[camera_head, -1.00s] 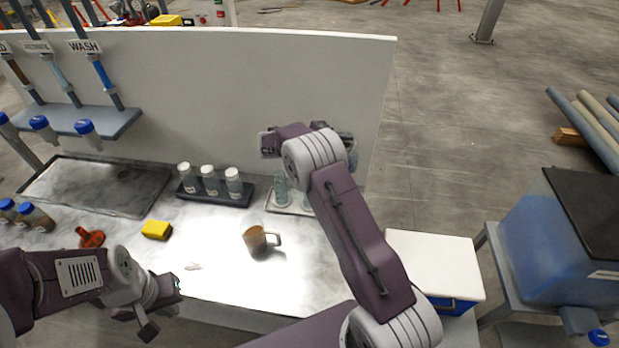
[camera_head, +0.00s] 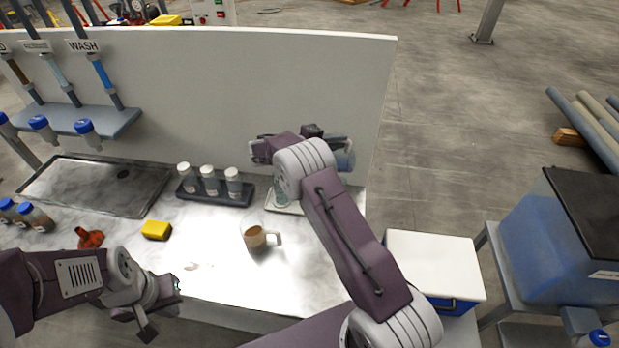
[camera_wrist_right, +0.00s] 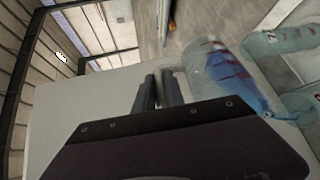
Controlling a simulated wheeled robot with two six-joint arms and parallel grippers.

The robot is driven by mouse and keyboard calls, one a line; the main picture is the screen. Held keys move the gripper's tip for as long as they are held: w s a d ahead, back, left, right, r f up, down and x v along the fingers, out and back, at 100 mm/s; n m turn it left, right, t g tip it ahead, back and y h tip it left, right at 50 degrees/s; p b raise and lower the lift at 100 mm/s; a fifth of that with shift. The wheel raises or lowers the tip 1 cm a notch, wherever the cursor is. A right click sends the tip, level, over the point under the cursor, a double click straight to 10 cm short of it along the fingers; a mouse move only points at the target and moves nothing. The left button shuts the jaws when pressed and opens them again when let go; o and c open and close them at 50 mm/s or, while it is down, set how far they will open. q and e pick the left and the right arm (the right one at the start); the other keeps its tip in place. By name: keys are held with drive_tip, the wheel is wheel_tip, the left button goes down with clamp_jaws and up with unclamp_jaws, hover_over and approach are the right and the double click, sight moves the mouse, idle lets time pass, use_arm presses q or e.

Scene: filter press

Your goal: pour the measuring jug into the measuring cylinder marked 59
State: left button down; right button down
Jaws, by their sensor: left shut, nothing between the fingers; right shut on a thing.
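The measuring jug (camera_wrist_right: 228,75) is clear, with red marks and blue liquid, and is strongly tilted in the right wrist view. In the head view it (camera_head: 345,158) is partly hidden behind my right arm. My right gripper (camera_wrist_right: 158,88) is shut on it above the back of the bench; the exact grip is hard to see. Clear measuring cylinders (camera_wrist_right: 278,42) stand beside and below the jug; one also shows in the head view (camera_head: 281,190), partly covered by my wrist. No number is readable on them. My left gripper (camera_head: 174,286) is shut and empty at the front left.
A mug with brown contents (camera_head: 256,239) stands mid-bench. A dark rack of white-capped bottles (camera_head: 209,181), a yellow sponge (camera_head: 156,230) and a sink tray (camera_head: 90,186) are left of it. A white panel (camera_head: 250,90) closes the back. A white-lidded box (camera_head: 435,265) stands right.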

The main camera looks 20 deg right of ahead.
drive_tip(key=shift+d, duration=0.2)
idle(0.4)
drive_tip(key=shift+w+a+f+h+b, duration=0.15)
drive_tip(key=shift+a+h+b, duration=0.25)
drive_tip(key=shift+b, duration=0.45)
drive_tip(key=shift+a+f+h+b, duration=0.15)
drive_tip(key=shift+a+h+b, duration=0.2)
drive_tip(key=shift+b, duration=0.5)
drive_tip(key=shift+w+a+r+n+h+b, duration=0.25)
drive_tip(key=shift+a+n+h+b, duration=0.35)
drive_tip(key=shift+b, duration=0.35)
drive_tip(key=shift+a+r+h+b, duration=0.1)
drive_tip(key=shift+a+h+b, duration=0.15)
drive_tip(key=shift+b, duration=0.1)
